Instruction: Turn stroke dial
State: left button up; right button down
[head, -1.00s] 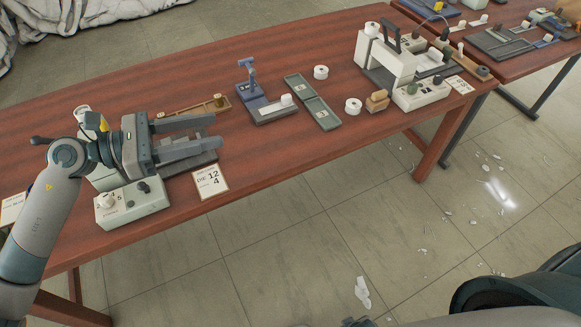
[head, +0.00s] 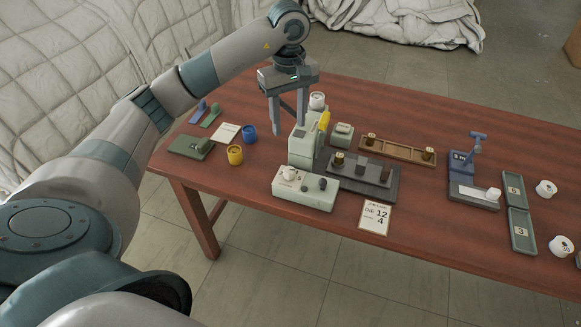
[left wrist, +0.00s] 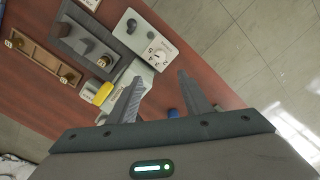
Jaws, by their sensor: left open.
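My left gripper (head: 287,138) is open and empty, fingers pointing down, beside the press column and behind the control box. It is apart from the dial. In the left wrist view its fingers (left wrist: 160,78) are spread with nothing between them. My right gripper is not in view.
A card reading "DIE 12 4" (head: 375,216) lies right of the box. A yellow cup (head: 235,155) and blue cup (head: 249,134) stand left of it. A wooden tray (head: 397,149) and blue stand (head: 473,180) are farther right.

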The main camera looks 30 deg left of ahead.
pick_arm(q)
jog(key=shift+f, duration=0.1)
jog(key=p, duration=0.5)
send_near(289, 170)
notch_tip(289, 170, down, 8)
jog(key=shift+w+r, duration=0.1)
jog(key=shift+f, duration=0.65)
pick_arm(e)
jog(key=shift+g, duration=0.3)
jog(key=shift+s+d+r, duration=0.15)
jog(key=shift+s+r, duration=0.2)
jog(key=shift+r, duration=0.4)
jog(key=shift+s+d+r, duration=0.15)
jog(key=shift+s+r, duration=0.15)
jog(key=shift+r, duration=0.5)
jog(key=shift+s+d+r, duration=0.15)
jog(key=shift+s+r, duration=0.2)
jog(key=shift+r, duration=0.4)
pick_arm(q)
jog(key=shift+c, duration=0.4)
jog(key=c, duration=1)
